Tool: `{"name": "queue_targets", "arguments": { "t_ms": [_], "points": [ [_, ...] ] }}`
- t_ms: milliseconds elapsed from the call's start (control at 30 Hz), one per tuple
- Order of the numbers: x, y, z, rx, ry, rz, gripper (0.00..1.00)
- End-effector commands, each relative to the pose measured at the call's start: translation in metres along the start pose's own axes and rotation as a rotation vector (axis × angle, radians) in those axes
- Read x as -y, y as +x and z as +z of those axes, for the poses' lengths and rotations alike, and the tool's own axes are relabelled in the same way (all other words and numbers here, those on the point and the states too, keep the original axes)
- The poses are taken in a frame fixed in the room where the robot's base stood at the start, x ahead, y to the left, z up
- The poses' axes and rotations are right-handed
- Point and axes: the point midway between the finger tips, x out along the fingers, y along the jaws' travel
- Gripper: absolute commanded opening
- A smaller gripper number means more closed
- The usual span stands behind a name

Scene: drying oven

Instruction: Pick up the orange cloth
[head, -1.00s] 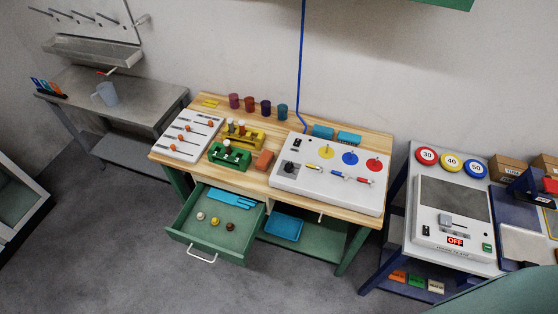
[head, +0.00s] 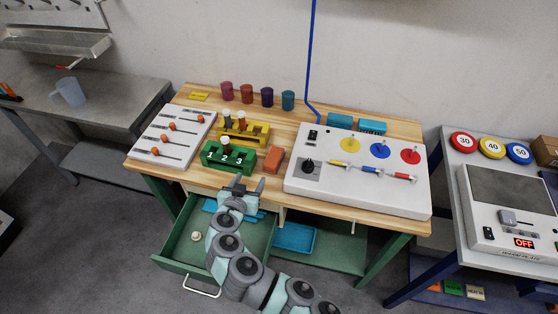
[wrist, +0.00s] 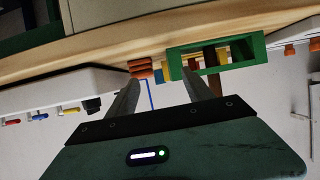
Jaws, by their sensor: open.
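In the wrist view the cloth (wrist: 141,68) shows near the left fingertip, seen low and from the side. My gripper (head: 247,185) is open and empty, at the bench's front edge, in front of and slightly left of the cloth. It is not touching the cloth. Its two fingers (wrist: 172,82) stand apart in the wrist view.
A yellow rack (head: 243,130) stands behind the green one, and a white slider board (head: 172,137) lies at the left. Several coloured cups line the back. An open green drawer (head: 175,245) is below my arm.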

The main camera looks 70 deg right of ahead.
Motion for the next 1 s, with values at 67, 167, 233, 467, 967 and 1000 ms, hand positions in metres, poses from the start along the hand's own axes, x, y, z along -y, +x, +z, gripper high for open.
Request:
{"name": "queue_targets", "arguments": {
  "t_ms": [67,167,233,467,967,1000],
  "points": [
    [-0.016,0.005,-0.003,-0.010,0.031,0.059,0.60],
    [-0.026,0.007,-0.007,-0.016,0.051,0.095,0.60],
    [-0.029,0.010,-0.009,-0.016,0.054,0.103,0.60],
    [-0.031,0.035,-0.009,-0.014,0.054,0.103,0.60],
    [-0.034,0.078,-0.008,-0.013,0.052,0.101,0.60],
    [-0.034,0.082,-0.009,-0.014,0.053,0.101,0.60]
  ]
}}
